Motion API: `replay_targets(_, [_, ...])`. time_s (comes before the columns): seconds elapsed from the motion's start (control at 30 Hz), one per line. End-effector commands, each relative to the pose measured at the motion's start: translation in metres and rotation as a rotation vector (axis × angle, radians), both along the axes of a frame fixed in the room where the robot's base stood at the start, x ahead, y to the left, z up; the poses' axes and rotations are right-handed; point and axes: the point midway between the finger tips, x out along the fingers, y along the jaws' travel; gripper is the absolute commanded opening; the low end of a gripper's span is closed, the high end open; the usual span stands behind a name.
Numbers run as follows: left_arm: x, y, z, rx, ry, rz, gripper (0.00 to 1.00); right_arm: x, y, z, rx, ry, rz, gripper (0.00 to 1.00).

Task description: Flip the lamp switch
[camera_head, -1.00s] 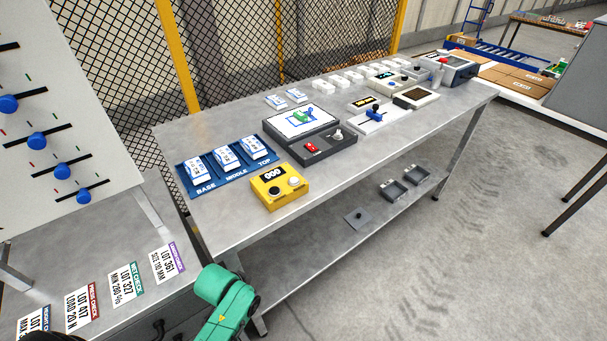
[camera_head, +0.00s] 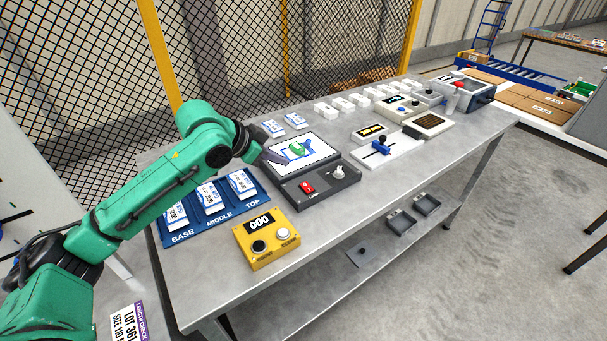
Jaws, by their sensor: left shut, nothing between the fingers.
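A dark grey box (camera_head: 322,188) with a white panel (camera_head: 318,147) stands on the metal table. A red rocker switch (camera_head: 306,187) sits on its front part, beside a pale knob (camera_head: 339,171). Which way the rocker is tipped is too small to tell. A green and blue shape (camera_head: 297,151) shows on the white panel. My left arm reaches in from the left. My left gripper (camera_head: 275,156) is shut and empty, over the left edge of the panel, behind and left of the red switch. My right gripper is out of view.
A blue tray (camera_head: 215,222) marked BASE, MIDDLE, TOP holds white blocks. A yellow counter box (camera_head: 266,238) stands in front of it. A white slider unit (camera_head: 383,150) and several small devices fill the table's far end. The front table strip is bare.

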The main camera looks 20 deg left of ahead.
Motion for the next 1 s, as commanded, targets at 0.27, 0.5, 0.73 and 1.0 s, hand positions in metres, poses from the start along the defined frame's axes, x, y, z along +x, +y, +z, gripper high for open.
replay_targets(0.27, [0.012, -0.009, -0.013, -0.004, 0.002, -0.001, 0.0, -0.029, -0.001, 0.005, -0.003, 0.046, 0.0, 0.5])
replay_targets(0.5, [0.043, -0.029, -0.048, -0.003, 0.003, 0.0, 0.0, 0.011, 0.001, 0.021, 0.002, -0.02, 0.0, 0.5])
replay_targets(0.73, [0.061, -0.037, -0.088, 0.002, 0.005, 0.001, 0.0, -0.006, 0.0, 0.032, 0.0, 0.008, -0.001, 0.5])
replay_targets(1.0, [0.063, -0.035, -0.111, 0.001, 0.0, -0.001, 0.0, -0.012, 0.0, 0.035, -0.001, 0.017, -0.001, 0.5])
